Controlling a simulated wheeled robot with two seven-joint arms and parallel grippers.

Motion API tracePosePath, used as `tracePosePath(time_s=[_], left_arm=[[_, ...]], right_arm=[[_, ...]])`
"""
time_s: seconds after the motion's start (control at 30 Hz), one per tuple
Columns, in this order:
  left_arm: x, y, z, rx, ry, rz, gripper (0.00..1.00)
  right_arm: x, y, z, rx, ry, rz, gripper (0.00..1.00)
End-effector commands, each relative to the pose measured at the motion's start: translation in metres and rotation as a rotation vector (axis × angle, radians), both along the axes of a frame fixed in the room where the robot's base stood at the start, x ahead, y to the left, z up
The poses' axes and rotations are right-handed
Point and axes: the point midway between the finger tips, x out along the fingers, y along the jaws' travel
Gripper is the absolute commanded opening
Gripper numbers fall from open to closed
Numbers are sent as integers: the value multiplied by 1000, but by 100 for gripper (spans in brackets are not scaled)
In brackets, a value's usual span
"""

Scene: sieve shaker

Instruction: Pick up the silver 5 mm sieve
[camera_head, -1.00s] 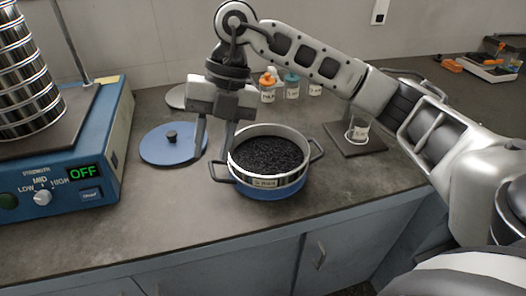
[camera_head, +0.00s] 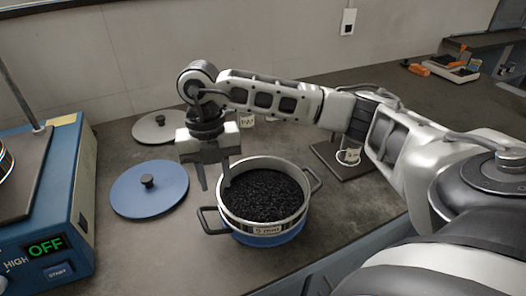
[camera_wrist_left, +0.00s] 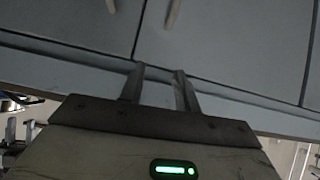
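The silver 5 mm sieve (camera_head: 268,230) stands on the counter, full of black grains, with a label on its front and a loop handle on each side. A blue band or pan (camera_head: 268,241) shows directly beneath it. My right gripper (camera_head: 216,186) points down at the sieve's left rim, above the left handle. Its two fingers are apart with nothing visible between them; I cannot tell whether the right finger touches the rim. My left gripper (camera_wrist_left: 160,72) shows in the left wrist view with fingers apart and empty, in front of the cabinet doors.
A blue lid (camera_head: 150,190) and a grey lid (camera_head: 158,127) lie left of and behind the sieve. The blue shaker (camera_head: 62,250), reading OFF, is at the left edge. A glass beaker (camera_head: 349,155) stands on a dark plate (camera_head: 342,171) at the right. Bottles are mostly hidden behind my right arm.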

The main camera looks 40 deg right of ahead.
Motion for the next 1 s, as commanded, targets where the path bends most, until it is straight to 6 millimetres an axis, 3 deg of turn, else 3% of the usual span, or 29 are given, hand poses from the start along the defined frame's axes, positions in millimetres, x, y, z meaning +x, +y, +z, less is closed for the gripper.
tracePosePath(time_s=[0.17, 0.43, 0.73, 0.77, 0.87, 1.0], left_arm=[[3, 0, 5, 0, -8, 0, 32], [7, 0, 13, -1, -22, 5, 32], [7, 0, 11, -3, -19, 10, 32], [7, 0, 11, -3, -19, 10, 32], [7, 1, 11, -3, -17, 10, 32], [7, 1, 10, -2, -16, 10, 32]], right_arm=[[-1, -1, -12, 0, 4, -1, 32], [-3, -2, -50, 0, 2, 0, 32], [-3, -2, -57, 1, -1, 1, 32], [-3, -2, -57, 1, -1, 1, 29], [-3, -2, -57, 1, -1, 1, 1], [-3, -1, -56, 1, -1, 1, 0]])
